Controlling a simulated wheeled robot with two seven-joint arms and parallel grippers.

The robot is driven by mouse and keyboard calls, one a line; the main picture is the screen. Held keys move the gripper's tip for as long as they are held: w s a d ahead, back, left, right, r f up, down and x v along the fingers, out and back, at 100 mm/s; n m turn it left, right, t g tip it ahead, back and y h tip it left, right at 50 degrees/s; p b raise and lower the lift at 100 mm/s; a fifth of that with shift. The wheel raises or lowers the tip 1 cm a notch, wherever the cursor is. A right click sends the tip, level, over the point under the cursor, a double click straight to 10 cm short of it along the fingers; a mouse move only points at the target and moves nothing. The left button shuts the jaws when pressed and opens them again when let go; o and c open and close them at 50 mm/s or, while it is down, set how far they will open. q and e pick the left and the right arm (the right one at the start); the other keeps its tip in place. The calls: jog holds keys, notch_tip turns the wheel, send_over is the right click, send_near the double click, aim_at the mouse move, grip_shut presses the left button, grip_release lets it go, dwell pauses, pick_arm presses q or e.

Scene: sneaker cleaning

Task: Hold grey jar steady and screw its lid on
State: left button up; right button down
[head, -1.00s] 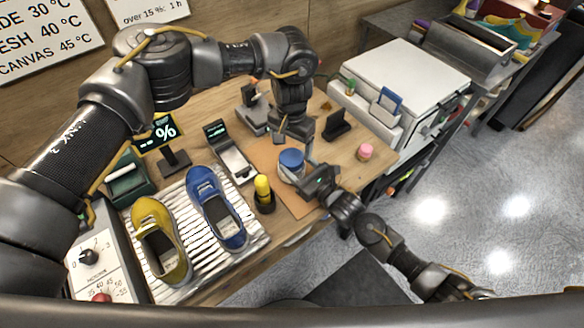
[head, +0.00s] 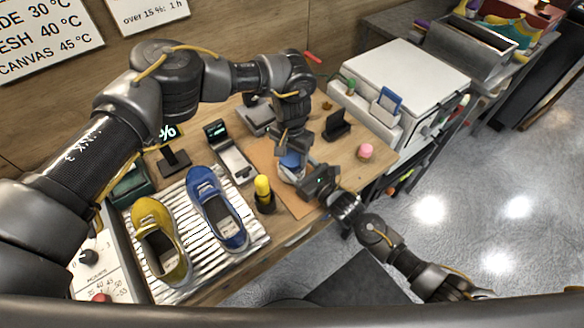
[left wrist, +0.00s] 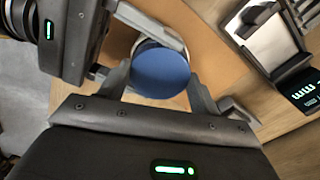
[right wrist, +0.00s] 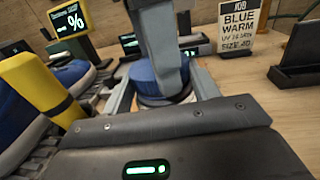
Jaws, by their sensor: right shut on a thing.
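The grey jar (head: 286,175) stands on a tan mat on the bench, mostly hidden by my grippers. Its blue lid (left wrist: 160,72) is on top; it also shows in the right wrist view (right wrist: 147,78). I cannot tell how tightly the lid sits. My right gripper (right wrist: 163,92) is shut on the jar from the side, low on its body. My left gripper (head: 292,155) points down over the lid from above. In the left wrist view, its open fingers (left wrist: 160,90) stand on either side of the lid, close to its edge.
A yellow-capped bottle (head: 263,192) stands left of the jar. A blue shoe (head: 217,210) and a yellow shoe (head: 160,240) lie on a white ribbed rack (head: 255,243). A scale-like device (head: 230,155) stands behind. A pink item (head: 365,151) and a black stand (head: 336,125) are to the right.

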pick_arm(q)
jog(key=shift+c, duration=1.2)
pick_arm(e)
jog(key=shift+f, duration=0.25)
pick_arm(q)
jog(key=m, duration=0.4)
pick_arm(e)
jog(key=shift+s, duration=0.1)
pick_arm(q)
jog(key=o, duration=1.1)
jog(key=shift+r, duration=2.25)
